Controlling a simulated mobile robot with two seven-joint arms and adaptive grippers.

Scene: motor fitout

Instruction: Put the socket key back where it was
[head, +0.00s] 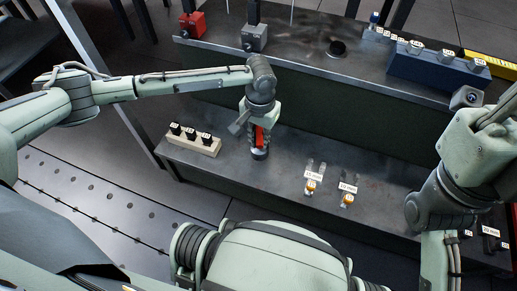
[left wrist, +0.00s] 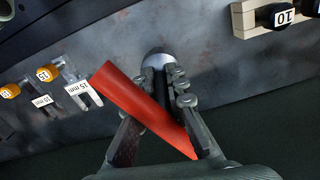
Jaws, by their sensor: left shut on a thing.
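My left gripper (head: 259,143) is over the left middle of the lower bench, its fingers pointing down. It is shut on a tool with a red part (head: 259,136), which I take to be the socket key. In the left wrist view the red bar (left wrist: 142,105) lies slanted across the gripper (left wrist: 163,95). A round grey metal piece (left wrist: 158,60) shows between the fingertips. In the head view a dark round piece (head: 260,154) sits just below the fingertips; whether it touches the bench is unclear. My right gripper is not in view; only the right arm shows.
A pale block (head: 190,142) with several black labelled sockets stands left of the gripper. Two labelled orange-marked pieces (head: 311,186) (head: 347,200) lie to the right. The raised back shelf (head: 300,45) holds a red block (head: 192,24), a grey block (head: 254,38) and a dark round piece (head: 337,48).

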